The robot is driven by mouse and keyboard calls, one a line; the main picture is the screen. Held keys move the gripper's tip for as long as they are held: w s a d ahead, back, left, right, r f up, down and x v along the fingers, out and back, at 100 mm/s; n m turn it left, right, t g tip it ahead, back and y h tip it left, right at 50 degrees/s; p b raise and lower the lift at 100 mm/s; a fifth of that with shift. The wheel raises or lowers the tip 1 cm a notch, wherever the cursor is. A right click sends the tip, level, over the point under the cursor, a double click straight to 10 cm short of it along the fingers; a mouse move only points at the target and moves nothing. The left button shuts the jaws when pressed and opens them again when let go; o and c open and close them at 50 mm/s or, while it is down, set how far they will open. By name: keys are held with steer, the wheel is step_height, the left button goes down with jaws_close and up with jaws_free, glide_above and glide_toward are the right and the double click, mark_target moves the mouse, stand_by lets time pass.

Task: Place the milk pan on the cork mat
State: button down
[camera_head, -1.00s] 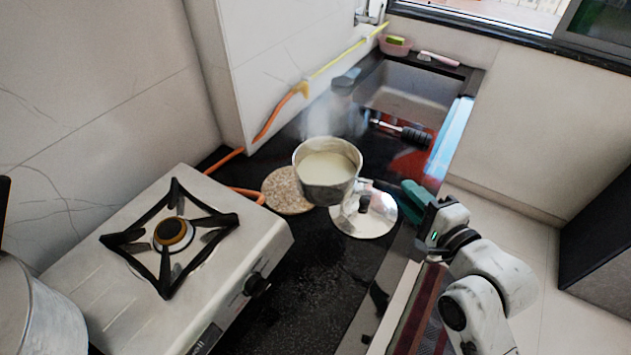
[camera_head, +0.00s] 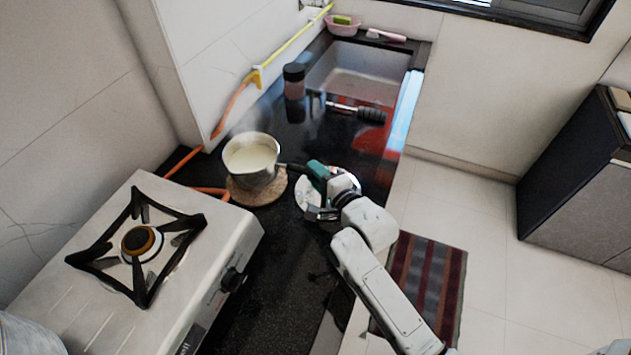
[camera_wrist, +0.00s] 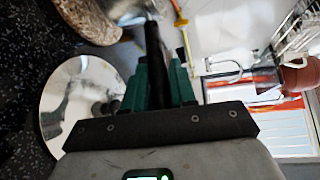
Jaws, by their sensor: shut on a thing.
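The milk pan (camera_head: 251,160) is a metal pan of white milk, upright over the round cork mat (camera_head: 268,196). The mat shows around the pan's front and right side; whether the base touches it I cannot tell. My gripper (camera_head: 311,171), with teal fingers, is shut on the pan's dark handle, to the right of the pan. In the wrist view the black handle (camera_wrist: 154,50) runs between the fingers. The pan's body (camera_wrist: 128,8) is partly cut off at the top there, beside the mat (camera_wrist: 84,18).
A shiny round lid (camera_head: 305,195) lies under my gripper, right of the mat. The gas stove (camera_head: 190,255) stands at the left front. A dark-capped jar (camera_head: 294,82) and the sink (camera_head: 352,85) are further back.

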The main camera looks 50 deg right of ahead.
steer(key=shift+w+f, duration=0.2)
steer(key=shift+f, duration=1.4)
steer(key=shift+f, duration=0.15)
steer(key=c, duration=0.9)
jaws_free()
steer(key=b+v, duration=0.1)
steer(key=v, duration=1.1)
steer(key=shift+s, duration=0.1)
